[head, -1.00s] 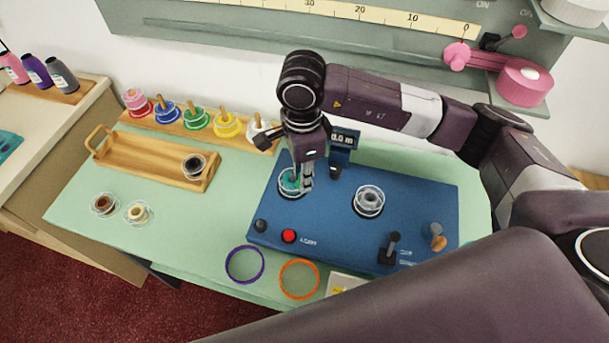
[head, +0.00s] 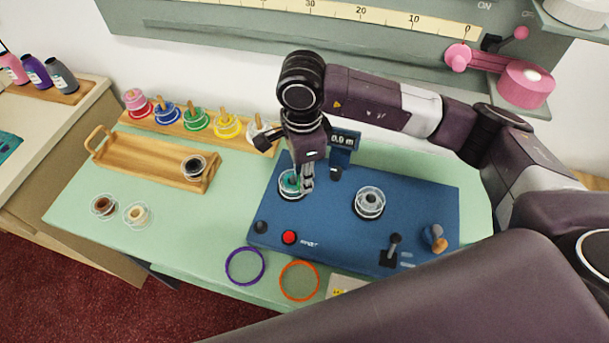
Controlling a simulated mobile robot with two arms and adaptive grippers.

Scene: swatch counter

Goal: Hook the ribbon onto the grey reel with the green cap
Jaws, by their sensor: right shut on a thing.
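My right gripper (head: 306,186) points down at the left spindle of the blue machine (head: 330,222). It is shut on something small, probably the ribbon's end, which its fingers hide. A clear-flanged reel with teal ribbon (head: 288,184) sits right beside and partly behind its fingers. A grey reel (head: 369,201) with clear flanges stands on the machine to the right, apart from the gripper; I cannot make out a green cap on it. No ribbon shows between the two reels. My left gripper is not in view.
Several coloured reels (head: 196,119) stand on a wooden peg rack at the back left. A wooden tray (head: 140,160) holds a dark reel. Two small reels (head: 137,214) lie in front. A purple ring (head: 245,266) and an orange ring (head: 299,281) lie at the front edge. A black lever (head: 393,248) stands front right.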

